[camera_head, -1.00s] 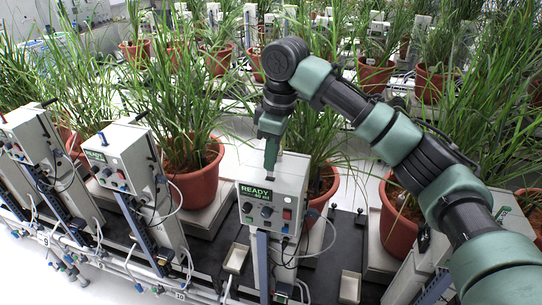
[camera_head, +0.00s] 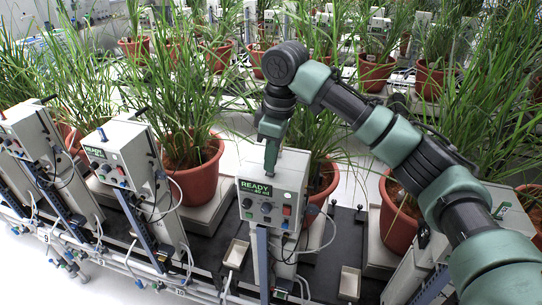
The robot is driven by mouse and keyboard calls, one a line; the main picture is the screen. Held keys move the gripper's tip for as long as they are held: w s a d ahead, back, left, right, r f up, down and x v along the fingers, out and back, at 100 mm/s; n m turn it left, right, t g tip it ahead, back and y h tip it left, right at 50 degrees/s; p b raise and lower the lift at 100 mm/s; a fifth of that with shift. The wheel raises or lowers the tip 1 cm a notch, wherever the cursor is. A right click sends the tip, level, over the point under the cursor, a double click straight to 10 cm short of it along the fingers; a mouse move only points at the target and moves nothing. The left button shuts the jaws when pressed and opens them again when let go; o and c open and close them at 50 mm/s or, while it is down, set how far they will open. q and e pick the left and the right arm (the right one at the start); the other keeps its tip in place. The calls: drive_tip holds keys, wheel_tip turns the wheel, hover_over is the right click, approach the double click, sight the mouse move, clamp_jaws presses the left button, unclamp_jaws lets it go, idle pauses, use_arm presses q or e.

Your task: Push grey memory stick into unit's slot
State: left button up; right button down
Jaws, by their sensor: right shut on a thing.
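The unit (camera_head: 272,207) is a light grey box on a post, with a green display reading READY, knobs and coloured buttons on its front. My right gripper (camera_head: 270,172) points down at the top of the unit, close to its upper front edge above the display. It is shut on the grey memory stick, which is too small and too covered by the fingers to make out. The slot is hidden under the fingertips. I cannot tell how deep the stick sits. My left gripper is not in view.
Similar units stand to the left (camera_head: 122,154) and far left (camera_head: 30,130). Potted grasses surround the unit, with a pot (camera_head: 190,172) at left and another (camera_head: 400,215) at right. Cables hang beside the unit.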

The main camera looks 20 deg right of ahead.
drive_tip(key=shift+f, duration=0.3)
drive_tip(key=c, duration=1.5)
unclamp_jaws()
drive_tip(key=r, duration=0.2)
drive_tip(key=r+b, duration=0.1)
drive_tip(key=r, duration=0.1)
drive_tip(key=r+b, duration=0.1)
drive_tip(key=r, duration=0.1)
drive_tip(key=shift+s+d+r, duration=0.15)
drive_tip(key=shift+d+r, duration=0.2)
drive_tip(key=shift+s+d+r, duration=0.1)
drive_tip(key=shift+s+r, duration=0.05)
drive_tip(key=shift+r, duration=0.4)
